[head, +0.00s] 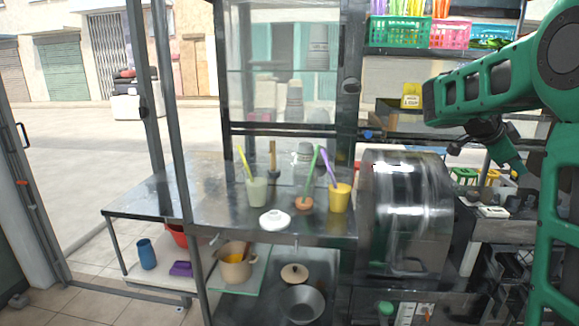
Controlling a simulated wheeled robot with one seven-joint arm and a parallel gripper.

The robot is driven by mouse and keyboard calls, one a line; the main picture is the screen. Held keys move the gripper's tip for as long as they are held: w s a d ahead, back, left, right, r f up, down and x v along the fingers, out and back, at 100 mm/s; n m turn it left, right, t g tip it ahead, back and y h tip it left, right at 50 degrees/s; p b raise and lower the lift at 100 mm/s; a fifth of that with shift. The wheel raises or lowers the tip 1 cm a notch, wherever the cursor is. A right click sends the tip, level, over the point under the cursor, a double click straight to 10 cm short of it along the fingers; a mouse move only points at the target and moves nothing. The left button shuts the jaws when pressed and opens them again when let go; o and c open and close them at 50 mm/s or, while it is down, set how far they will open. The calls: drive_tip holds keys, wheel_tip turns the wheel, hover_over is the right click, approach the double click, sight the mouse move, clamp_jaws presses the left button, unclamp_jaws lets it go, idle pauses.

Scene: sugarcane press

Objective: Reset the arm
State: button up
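My green arm (485,80) reaches in from the upper right, bent in front of the shelving. A dark joint and a short green link (508,152) of mine hang below it. I cannot make out any gripper fingers, so the gripper's opening and anything in it are not shown. The steel press (405,210) with its rounded, shiny cover stands left of and below the arm, with a visible gap between them in the picture.
The metal counter (225,212) holds a pale green cup (257,191), a yellow cup (340,198) and a white lidded dish (274,220). A pot (235,264) and a steel bowl (302,302) sit below. Coloured baskets (450,34) are at upper right. Open floor lies left.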

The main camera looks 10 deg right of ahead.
drive_tip(key=s+a+f+n+y, duration=0.3)
drive_tip(key=s+a+f+n, duration=0.2)
drive_tip(key=s, duration=0.5)
drive_tip(key=s+a+f+n+g+y, duration=0.1)
drive_tip(key=s+a+f+n+y, duration=0.3)
drive_tip(key=s+a+f+n, duration=0.2)
drive_tip(key=s+a+f+n+y, duration=0.4)
drive_tip(key=s+a+f+n, duration=0.2)
drive_tip(key=s+a, duration=0.6)
wheel_tip(320, 180, down, 3)
drive_tip(key=s, duration=0.3)
drive_tip(key=shift+a+r+g, duration=0.15)
drive_tip(key=shift+a+g, duration=0.05)
drive_tip(key=shift+g, duration=0.2)
drive_tip(key=shift+w, duration=0.1)
drive_tip(key=shift+w+f, duration=0.25)
drive_tip(key=shift+w, duration=0.35)
